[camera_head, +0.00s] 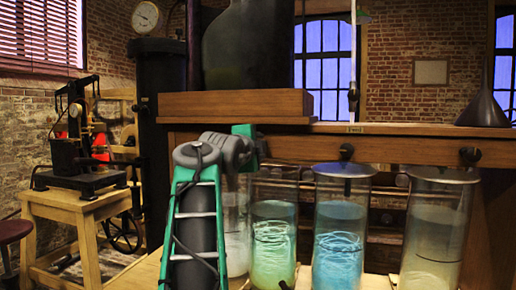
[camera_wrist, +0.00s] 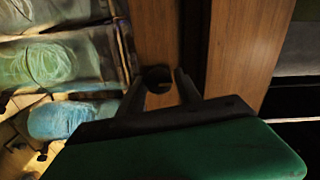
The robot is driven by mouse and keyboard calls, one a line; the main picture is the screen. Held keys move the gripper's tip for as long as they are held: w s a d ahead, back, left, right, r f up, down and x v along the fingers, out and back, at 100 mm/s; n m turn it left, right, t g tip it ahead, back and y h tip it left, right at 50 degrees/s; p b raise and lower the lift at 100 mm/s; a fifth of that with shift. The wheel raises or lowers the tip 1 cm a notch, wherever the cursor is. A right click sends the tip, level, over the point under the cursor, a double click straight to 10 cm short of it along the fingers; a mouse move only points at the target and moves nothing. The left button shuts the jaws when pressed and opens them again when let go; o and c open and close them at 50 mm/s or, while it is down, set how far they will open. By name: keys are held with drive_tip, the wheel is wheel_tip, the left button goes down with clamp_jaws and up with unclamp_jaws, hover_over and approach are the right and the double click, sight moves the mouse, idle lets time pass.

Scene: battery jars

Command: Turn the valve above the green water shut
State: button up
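The green water (camera_head: 273,250) stands in a clear glass jar, second from the left of the row in the head view; it also shows in the wrist view (camera_wrist: 45,65). The valve above it is a dark round knob (camera_wrist: 158,76) on the wooden panel. My gripper (camera_wrist: 160,84) is open, with one finger on each side of this knob; narrow gaps seem to remain, and contact is not clear. In the head view my arm and the green gripper body hide most of the knob and the fingertips.
The jar of blue water (camera_head: 340,240) stands right of the green one, under its own dark knob (camera_head: 346,151). A cloudy jar (camera_head: 437,235) stands further right under another knob (camera_head: 470,156). A whitish jar (camera_head: 236,235) is partly behind my arm. A wooden shelf (camera_head: 400,128) runs above.

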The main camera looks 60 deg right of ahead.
drive_tip(key=o, duration=0.3)
drive_tip(key=shift+a, duration=0.1)
drive_tip(key=s+a, duration=0.1)
drive_tip(key=a, duration=0.6)
drive_tip(key=shift+a+r+b, duration=0.2)
drive_tip(key=shift+a+b, duration=0.1)
drive_tip(key=shift+b, duration=0.05)
drive_tip(key=shift+s, duration=0.1)
